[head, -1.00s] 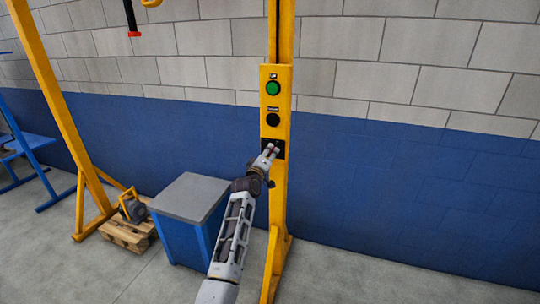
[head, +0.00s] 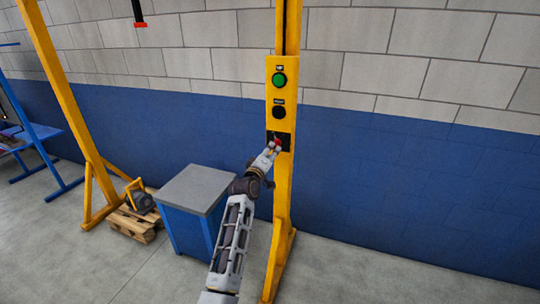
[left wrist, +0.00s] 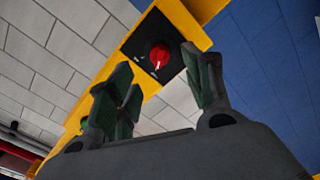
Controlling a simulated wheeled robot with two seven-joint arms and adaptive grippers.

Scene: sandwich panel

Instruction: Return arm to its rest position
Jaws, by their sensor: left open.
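My left arm reaches up to a yellow post (head: 284,205) with a control panel on it. My left gripper (head: 273,147) is in front of the panel's lowest part, a black plate with a red knob (head: 277,143). In the left wrist view the gripper's green-padded fingers (left wrist: 162,78) are spread apart and empty. The red knob (left wrist: 159,56) shows beyond them, in the gap, with its black plate (left wrist: 138,43) around it. In the head view the fingers partly cover the plate. My right gripper is not in view.
Above the knob are a green button (head: 279,79) and a black button (head: 279,112). A blue cabinet with a grey top (head: 195,187) stands left of the post. A pallet (head: 133,226) with a yellow-grey device lies further left. Floor at the right is clear.

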